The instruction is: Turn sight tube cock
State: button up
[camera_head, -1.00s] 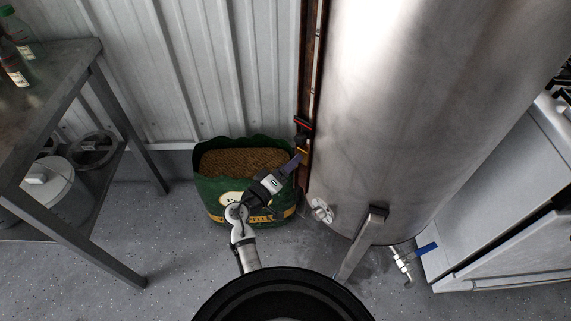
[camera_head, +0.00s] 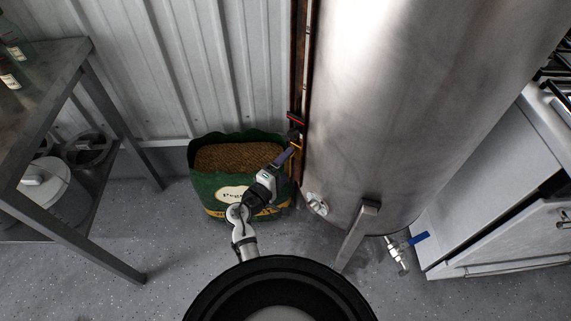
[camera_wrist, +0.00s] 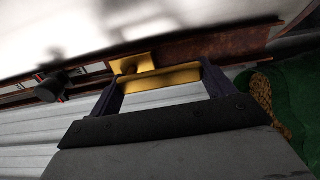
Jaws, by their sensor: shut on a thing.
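The sight tube cock is the brass-yellow piece (camera_head: 297,143) low on the dark upright strip at the left side of the steel tank (camera_head: 400,110). In the wrist view its yellow bar (camera_wrist: 160,79) lies between my two dark fingers, with a yellow block behind it. My gripper (camera_head: 288,154) reaches up and right to it in the head view. In the wrist view my gripper (camera_wrist: 160,88) is shut on the bar, one finger at each end. The fingers hide part of the cock in the head view.
A green sack of brown pellets (camera_head: 235,160) stands just behind and left of my arm. A red piece (camera_head: 296,118) sits above the cock. A metal table (camera_head: 50,90) is at left. A blue-handled valve (camera_head: 418,238) is under the tank.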

dwell(0.3)
jog(key=o, duration=1.3)
jog(key=shift+s+a, duration=0.15)
